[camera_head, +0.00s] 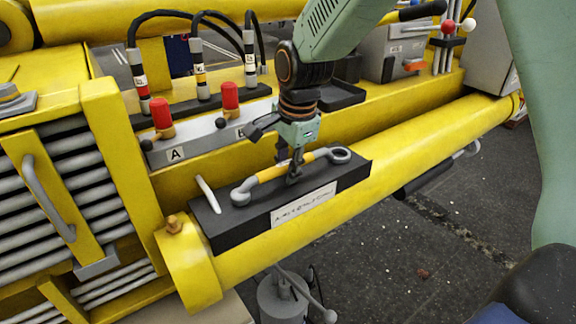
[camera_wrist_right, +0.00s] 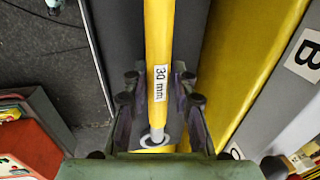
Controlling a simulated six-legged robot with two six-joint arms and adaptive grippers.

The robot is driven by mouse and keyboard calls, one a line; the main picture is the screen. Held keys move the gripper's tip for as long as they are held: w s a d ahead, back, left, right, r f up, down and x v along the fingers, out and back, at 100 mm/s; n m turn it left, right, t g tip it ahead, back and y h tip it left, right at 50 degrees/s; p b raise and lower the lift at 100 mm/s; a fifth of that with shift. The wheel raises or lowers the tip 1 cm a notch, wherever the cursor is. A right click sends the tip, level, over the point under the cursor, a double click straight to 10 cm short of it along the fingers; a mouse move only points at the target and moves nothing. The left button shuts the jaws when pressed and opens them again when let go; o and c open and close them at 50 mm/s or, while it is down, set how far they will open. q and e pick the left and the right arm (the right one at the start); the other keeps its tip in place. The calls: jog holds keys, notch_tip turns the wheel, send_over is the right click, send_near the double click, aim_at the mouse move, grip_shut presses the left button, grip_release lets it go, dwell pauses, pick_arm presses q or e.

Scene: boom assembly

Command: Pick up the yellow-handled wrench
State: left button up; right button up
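The yellow-handled wrench (camera_head: 272,173) lies across a black block with a white label, its grey ring ends at the left and right. In the right wrist view its handle (camera_wrist_right: 158,40) carries a "30 mm" tag and runs between my fingers. My right gripper (camera_head: 293,176) points down over the handle near its middle. In the right wrist view the right gripper (camera_wrist_right: 160,115) has a finger on each side of the handle, with a visible gap to each. It looks open around the handle, not clamped. My left gripper is not in view.
The black block (camera_head: 232,224) sits on a yellow beam (camera_head: 420,133). Behind it are red-capped valves (camera_head: 161,113) labelled A and B, with black hoses. Dark floor (camera_head: 400,250) is open in front.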

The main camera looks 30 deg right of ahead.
jog(key=shift+s+a+r, duration=0.1)
jog(key=shift+s+a, duration=0.2)
jog(key=shift+a, duration=0.05)
jog(key=shift+c, duration=0.2)
jog(key=shift+w+d+f, duration=0.2)
jog(key=shift+d, duration=0.1)
grip_shut()
jog(key=shift+a, duration=0.1)
jog(key=shift+r, duration=0.15)
